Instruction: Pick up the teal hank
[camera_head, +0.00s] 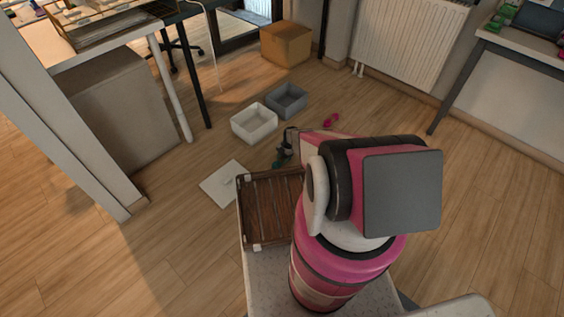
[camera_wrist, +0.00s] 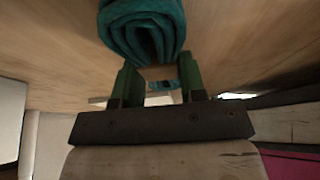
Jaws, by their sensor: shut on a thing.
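The teal hank (camera_wrist: 143,30) shows large at the top of the wrist view, a looped, folded bundle at the fingers' ends. More teal (camera_wrist: 162,85) shows between the fingers. My gripper (camera_wrist: 162,75) is shut on the hank, with a finger on each side. In the head view my gripper (camera_head: 288,146) is small and dark, partly hidden by my arm, and a bit of the teal hank (camera_head: 279,163) shows just below it. The picture does not clearly show whether the hank touches the floor.
A white bin (camera_head: 240,132) and a grey bin (camera_head: 277,107) stand on the floor beyond my gripper. A pink item (camera_head: 331,121) lies to their right. A pale flat panel (camera_head: 226,184) lies left of a brown slatted tray (camera_head: 272,207). A cardboard box (camera_head: 286,46) stands farther back.

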